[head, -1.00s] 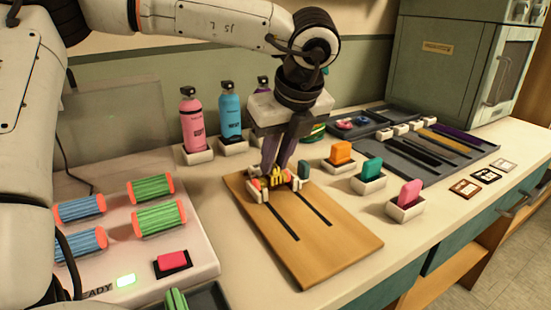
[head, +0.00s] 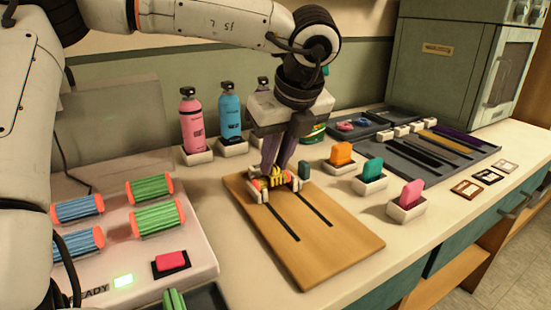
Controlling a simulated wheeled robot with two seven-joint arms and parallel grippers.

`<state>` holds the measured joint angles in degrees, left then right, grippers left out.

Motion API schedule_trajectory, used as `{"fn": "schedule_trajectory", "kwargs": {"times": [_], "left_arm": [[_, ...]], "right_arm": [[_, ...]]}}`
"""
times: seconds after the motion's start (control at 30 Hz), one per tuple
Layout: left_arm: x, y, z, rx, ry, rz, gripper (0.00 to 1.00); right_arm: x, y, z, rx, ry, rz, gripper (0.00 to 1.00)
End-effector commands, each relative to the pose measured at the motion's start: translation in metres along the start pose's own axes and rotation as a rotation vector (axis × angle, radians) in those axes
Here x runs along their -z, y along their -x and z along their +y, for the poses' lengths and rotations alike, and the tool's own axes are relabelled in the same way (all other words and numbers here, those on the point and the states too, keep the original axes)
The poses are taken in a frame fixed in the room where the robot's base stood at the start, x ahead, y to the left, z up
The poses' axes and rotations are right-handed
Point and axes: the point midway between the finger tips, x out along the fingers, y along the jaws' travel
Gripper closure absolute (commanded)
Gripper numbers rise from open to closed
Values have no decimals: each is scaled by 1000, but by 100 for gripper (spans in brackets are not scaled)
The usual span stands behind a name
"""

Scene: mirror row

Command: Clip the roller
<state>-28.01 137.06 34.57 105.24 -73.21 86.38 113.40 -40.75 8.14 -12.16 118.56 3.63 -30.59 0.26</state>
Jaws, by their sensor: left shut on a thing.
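My left gripper (head: 273,172) points down over the far end of a wooden board (head: 335,245). It is shut on a small roller (head: 271,183) with yellow bands and reddish ends. The roller lies between two white brackets on the board, and the fingers partly hide it. I cannot tell whether a clip is on it. A small dark teal block (head: 304,170) is beside the right bracket. My right gripper is not in view.
A white heater (head: 200,262) at left holds blue and green rollers (head: 150,187) and a red button (head: 171,261). Pink and blue bottles (head: 192,125) stand behind. White holders with orange, teal and pink blocks (head: 411,194) stand right of the board. Dark trays (head: 400,160) lie farther back.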

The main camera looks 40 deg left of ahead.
Motion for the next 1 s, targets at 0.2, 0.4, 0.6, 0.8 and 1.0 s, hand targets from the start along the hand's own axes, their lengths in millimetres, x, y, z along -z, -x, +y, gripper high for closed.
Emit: {"fn": "schedule_trajectory", "kwargs": {"times": [0.2,0.4,0.6,0.8,1.0], "left_arm": [[1,-2,0,1,0,0,100],[1,-3,0,1,1,-1,100],[1,-3,0,1,1,-1,100],[1,-2,0,1,1,-1,100],[1,-2,0,1,1,0,60]], "right_arm": [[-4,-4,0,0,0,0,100],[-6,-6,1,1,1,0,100],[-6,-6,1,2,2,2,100],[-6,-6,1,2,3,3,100],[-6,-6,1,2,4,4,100]]}}
